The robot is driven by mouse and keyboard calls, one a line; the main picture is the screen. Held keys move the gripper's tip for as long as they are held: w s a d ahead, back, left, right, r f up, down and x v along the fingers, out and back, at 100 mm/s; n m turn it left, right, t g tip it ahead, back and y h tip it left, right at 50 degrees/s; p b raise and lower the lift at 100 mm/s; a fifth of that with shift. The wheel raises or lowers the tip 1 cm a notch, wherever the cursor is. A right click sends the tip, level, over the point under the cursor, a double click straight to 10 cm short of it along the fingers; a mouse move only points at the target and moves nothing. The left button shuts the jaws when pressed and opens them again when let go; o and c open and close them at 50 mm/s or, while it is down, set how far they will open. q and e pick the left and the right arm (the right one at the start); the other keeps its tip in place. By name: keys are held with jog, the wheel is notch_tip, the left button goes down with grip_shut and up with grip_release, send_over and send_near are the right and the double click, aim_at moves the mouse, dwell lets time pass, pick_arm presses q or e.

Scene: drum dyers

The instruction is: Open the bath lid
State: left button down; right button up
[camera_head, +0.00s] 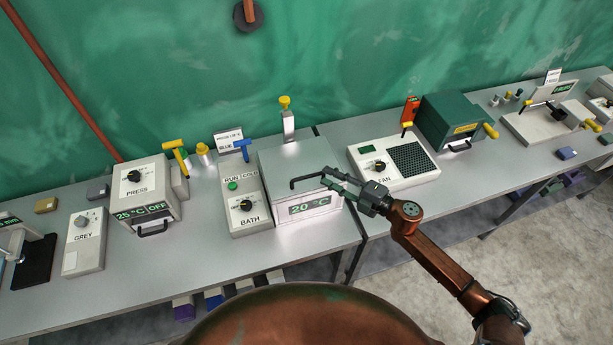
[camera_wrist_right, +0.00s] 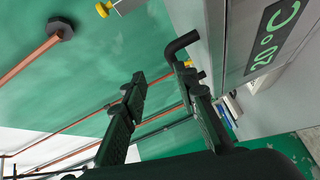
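The bath is a grey box (camera_head: 272,222) with a "20 °C" display (camera_head: 310,205) on its front. Its flat metal lid (camera_head: 290,158) lies closed on top. A black bar handle (camera_head: 303,180) sits along the lid's front edge; its bent bar also shows in the right wrist view (camera_wrist_right: 181,43). My right gripper (camera_head: 327,184) comes in from the right at the handle's right end. Its two fingers (camera_wrist_right: 160,95) are apart, and the handle is close to one fingertip. I cannot tell whether they touch. My left gripper is not in view.
The BATH control box (camera_head: 248,214), with a knob and a green button, stands just left of the bath. The FAN unit (camera_head: 395,168) stands to the right. A yellow-topped post (camera_head: 287,120) rises behind the lid. Bare table (camera_head: 350,140) lies between bath and fan.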

aim_at(306, 176)
jog(key=a+g, duration=0.1)
jog(key=a, duration=0.1)
jog(key=w+a+f+n+p, duration=0.1)
jog(key=a, duration=0.2)
jog(key=w+a+f+n+g, duration=0.1)
jog(key=a, duration=0.1)
jog(key=shift+a+f+g+y+p, duration=0.2)
jog(key=shift+a+g+y+p, duration=0.1)
jog(key=shift+a, duration=0.1)
jog(key=shift+c, duration=0.3)
grip_shut()
